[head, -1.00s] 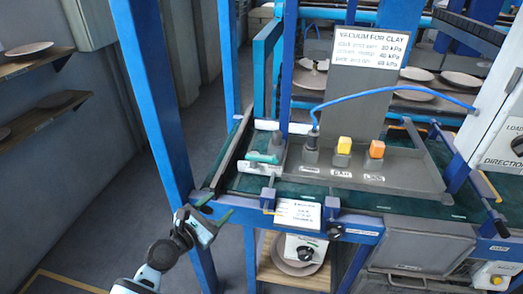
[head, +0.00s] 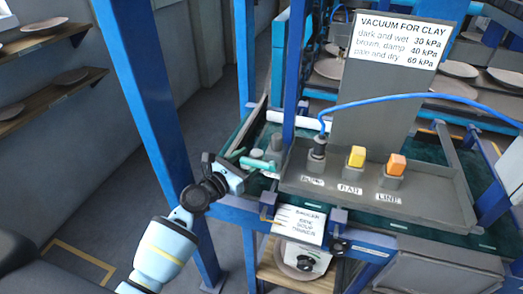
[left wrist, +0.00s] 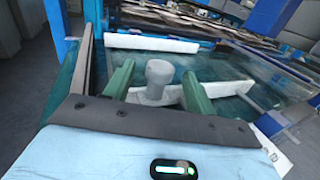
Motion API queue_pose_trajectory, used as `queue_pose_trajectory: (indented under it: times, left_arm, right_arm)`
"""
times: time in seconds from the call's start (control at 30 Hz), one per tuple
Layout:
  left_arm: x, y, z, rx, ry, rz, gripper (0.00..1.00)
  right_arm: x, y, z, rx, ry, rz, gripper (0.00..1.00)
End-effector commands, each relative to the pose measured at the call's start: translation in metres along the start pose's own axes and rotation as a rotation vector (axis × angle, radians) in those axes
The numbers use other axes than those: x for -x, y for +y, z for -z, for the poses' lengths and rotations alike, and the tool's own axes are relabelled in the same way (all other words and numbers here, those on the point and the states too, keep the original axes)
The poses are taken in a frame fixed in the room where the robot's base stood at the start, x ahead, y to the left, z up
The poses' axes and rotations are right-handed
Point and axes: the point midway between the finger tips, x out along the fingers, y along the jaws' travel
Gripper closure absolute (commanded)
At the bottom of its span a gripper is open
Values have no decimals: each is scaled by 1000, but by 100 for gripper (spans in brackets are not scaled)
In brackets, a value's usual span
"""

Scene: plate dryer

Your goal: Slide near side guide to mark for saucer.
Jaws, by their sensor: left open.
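My left gripper (head: 246,160) is open at the left end of the green bed, its green fingers pointing over it. In the left wrist view, the gripper (left wrist: 158,72) has one finger on each side of a grey round knob (left wrist: 158,84), with visible gaps. The knob stands upright by a white strip, the near side guide (left wrist: 222,90). In the head view the knob area (head: 257,153) is partly covered by the fingers. A second white guide (left wrist: 150,43) lies farther across the bed. I cannot make out a saucer mark on the bed. My right gripper is not in view.
A blue post (head: 150,130) stands close to my left arm. A grey panel box (head: 375,195) with yellow and orange knobs is right of the gripper. A label card (head: 300,224) hangs on the front edge. A blue hose (head: 420,97) arcs above.

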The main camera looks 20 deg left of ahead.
Motion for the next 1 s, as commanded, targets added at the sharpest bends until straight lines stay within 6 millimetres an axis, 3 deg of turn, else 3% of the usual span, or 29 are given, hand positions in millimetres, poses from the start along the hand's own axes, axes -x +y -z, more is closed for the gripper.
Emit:
queue_pose_trajectory:
  times: [0.33,0.77,1.0]
  left_arm:
    - [-44,-1,2,1,2,1,44]
    - [-52,-1,0,0,0,1,44]
    - [-52,-1,0,0,1,1,74]
  right_arm:
    - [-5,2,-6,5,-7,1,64]
    - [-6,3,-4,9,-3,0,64]
    - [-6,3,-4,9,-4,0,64]
